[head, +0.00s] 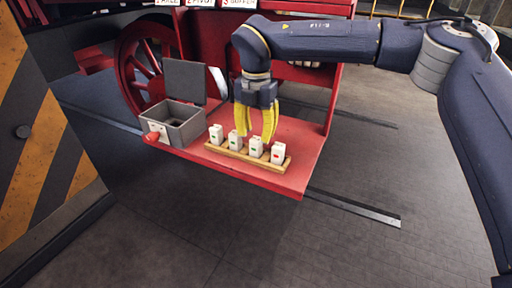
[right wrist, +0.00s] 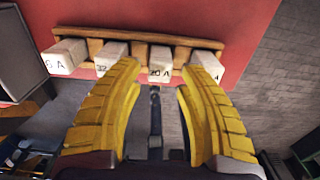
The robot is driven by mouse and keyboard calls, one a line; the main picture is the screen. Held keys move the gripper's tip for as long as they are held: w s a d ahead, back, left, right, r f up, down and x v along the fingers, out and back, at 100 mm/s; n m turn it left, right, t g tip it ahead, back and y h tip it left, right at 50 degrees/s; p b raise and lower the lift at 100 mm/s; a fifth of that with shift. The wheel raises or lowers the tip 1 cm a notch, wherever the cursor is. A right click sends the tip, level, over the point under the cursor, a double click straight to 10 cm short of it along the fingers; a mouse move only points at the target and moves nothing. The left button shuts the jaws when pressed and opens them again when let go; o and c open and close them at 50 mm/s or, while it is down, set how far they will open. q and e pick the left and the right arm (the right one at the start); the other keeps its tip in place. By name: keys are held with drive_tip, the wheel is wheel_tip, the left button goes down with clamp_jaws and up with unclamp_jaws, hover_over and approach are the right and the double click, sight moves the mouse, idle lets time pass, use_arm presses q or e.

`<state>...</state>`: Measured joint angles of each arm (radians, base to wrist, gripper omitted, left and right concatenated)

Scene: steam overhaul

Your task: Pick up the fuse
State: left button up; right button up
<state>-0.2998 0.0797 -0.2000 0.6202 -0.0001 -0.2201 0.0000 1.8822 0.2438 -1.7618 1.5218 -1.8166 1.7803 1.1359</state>
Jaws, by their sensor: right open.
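Several white block fuses stand in a row in a wooden rack (head: 228,157). The third fuse from the left (head: 256,147) has a green mark and reads "20 A" in the right wrist view (right wrist: 160,62). The rightmost fuse (head: 277,153) has a red mark. A neighbouring fuse (right wrist: 107,57) reads "32"; the end labels are partly cut off or covered. My right gripper (head: 256,130) points down over the rack, its yellow fingers spread and empty. In the right wrist view its fingertips (right wrist: 157,82) frame the 20 A fuse, apart from it. My left gripper is not in view.
The rack sits on a red platform (head: 305,150). Left of it stands an open grey box (head: 184,128) with a raised lid (head: 185,80) and a red knob (head: 151,138). A red wheel (head: 140,62) is behind. A striped panel (head: 40,130) fills the left edge.

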sight(256, 139)
drive_tip(key=shift+f, duration=1.8)
drive_tip(key=shift+c, duration=0.4)
clamp_jaws()
